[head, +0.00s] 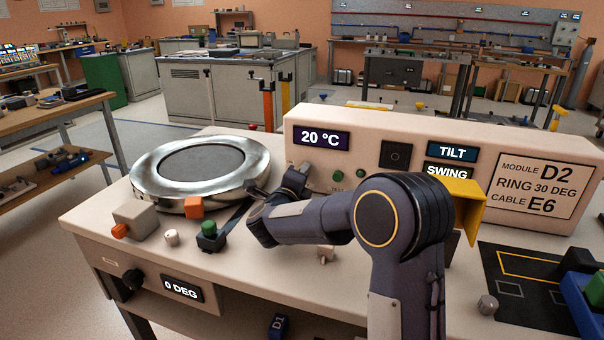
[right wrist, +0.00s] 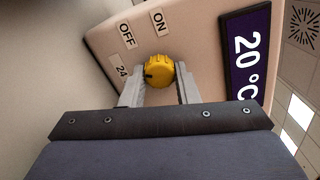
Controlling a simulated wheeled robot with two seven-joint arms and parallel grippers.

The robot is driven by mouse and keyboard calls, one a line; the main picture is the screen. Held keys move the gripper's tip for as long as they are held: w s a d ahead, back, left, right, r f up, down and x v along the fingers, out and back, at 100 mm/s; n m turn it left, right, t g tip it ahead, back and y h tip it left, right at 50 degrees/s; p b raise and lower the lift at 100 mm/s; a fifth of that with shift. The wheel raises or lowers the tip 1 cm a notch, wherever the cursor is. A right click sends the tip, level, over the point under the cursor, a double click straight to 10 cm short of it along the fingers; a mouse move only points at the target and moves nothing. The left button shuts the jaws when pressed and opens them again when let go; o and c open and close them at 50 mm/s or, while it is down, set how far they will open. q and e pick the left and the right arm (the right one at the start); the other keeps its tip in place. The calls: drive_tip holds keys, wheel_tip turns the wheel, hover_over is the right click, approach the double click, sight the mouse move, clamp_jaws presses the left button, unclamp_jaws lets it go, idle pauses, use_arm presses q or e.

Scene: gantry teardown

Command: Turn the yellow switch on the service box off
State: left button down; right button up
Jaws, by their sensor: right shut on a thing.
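A dark mark shows on the knob's left side, facing the "24" label (right wrist: 121,71). The "OFF" label (right wrist: 126,36) and "ON" label (right wrist: 158,23) are above the knob. In the head view my right arm reaches across the box's front to its left end, and the switch is hidden there. My left gripper is not in view.
A round metal ring (head: 190,205) stands on the bench left of the box. An orange block (head: 194,207), a green-topped black block (head: 210,236) and a white peg (head: 171,237) lie near my right wrist. A yellow bracket (head: 470,205) is behind my arm.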

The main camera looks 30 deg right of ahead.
drive_tip(key=n+p, duration=0.1)
drive_tip(key=n, duration=0.1)
drive_tip(key=shift+r+n, duration=0.15)
drive_tip(key=shift+n, duration=0.25)
drive_tip(key=shift+n+p, duration=0.9)
drive_tip(key=shift+n, duration=0.6)
drive_tip(key=o, duration=1)
drive_tip(key=v, duration=0.8)
